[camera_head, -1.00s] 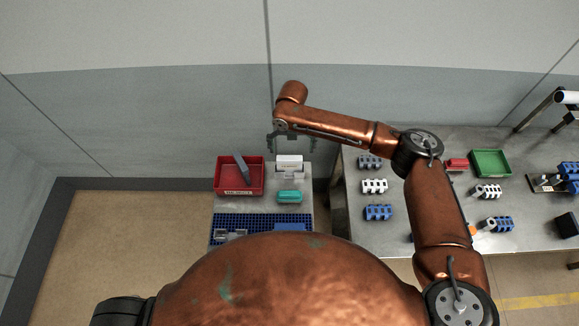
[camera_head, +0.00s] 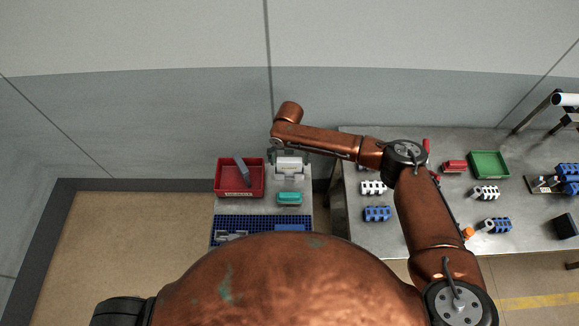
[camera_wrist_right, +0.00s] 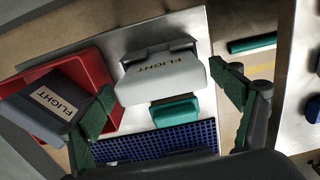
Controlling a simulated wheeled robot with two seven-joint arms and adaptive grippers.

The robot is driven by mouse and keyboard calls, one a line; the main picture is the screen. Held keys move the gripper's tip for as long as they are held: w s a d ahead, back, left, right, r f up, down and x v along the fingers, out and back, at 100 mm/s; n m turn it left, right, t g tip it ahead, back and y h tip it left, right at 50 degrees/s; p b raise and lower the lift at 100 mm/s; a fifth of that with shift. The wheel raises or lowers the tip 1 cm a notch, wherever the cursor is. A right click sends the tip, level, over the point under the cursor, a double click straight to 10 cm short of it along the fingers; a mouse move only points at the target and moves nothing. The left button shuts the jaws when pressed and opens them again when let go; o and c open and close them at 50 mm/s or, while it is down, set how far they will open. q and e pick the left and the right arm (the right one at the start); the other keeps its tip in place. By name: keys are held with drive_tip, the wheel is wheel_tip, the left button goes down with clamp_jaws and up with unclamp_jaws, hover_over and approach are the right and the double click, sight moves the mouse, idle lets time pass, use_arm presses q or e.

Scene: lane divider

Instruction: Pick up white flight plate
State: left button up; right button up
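The white flight plate (camera_wrist_right: 160,76), a pale block labelled FLIGHT, sits on the small grey table in the right wrist view. In the head view the plate (camera_head: 289,166) is at the back of that table, partly covered by my gripper. My right gripper (camera_wrist_right: 165,82) is open, its green-padded fingers on either side of the plate with gaps. In the head view the right gripper (camera_head: 289,154) is over the plate's far edge. I cannot tell its exact height above it. My left gripper is not in view.
A red bin (camera_head: 226,188) stands left of the plate, holding a grey plate (camera_wrist_right: 50,100) labelled FLIGHT. A teal block (camera_head: 289,198) and a blue grid mat (camera_head: 265,221) lie in front. A larger table (camera_head: 400,236) with several blocks and a green tray (camera_head: 489,164) is on the right.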

drive_tip(key=c, duration=1.1)
drive_tip(key=shift+r, duration=0.15)
